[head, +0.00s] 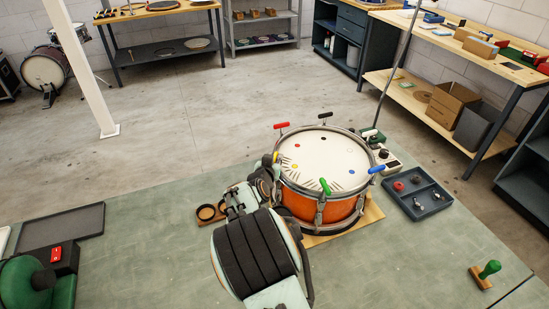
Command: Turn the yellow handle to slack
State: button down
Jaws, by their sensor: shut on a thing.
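An orange drum (298,203) with a cream head (322,152) stands on a board on the green bench. A small bit of the yellow handle (275,157) shows at the drum's left rim; most of it is hidden. My gripper (267,172) is at that rim, shut on the yellow handle, with its fingers partly hidden by my own arm. Dark tick marks (287,164) fan out on the head beside it. A red handle (281,125), a black handle (325,115), a blue handle (376,169) and a green handle (325,186) stand around the rim.
A dark tray (430,208) with small parts lies right of the drum. A thin pole (396,72) rises behind it. A wooden holder with dark rings (206,213) lies left of my gripper. A green-handled stamp (487,270) stands at right. The bench front is mostly clear.

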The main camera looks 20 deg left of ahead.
jog(key=shift+n+y, duration=0.4)
jog(key=n+g+y, duration=0.1)
jog(key=n+y, duration=0.2)
jog(key=shift+g, duration=0.4)
jog(key=shift+n+g+y, duration=0.8)
jog(key=shift+n+y, duration=0.4)
jog(key=shift+y, duration=0.1)
jog(key=shift+s, duration=0.1)
jog(key=c, duration=1.1)
grip_release()
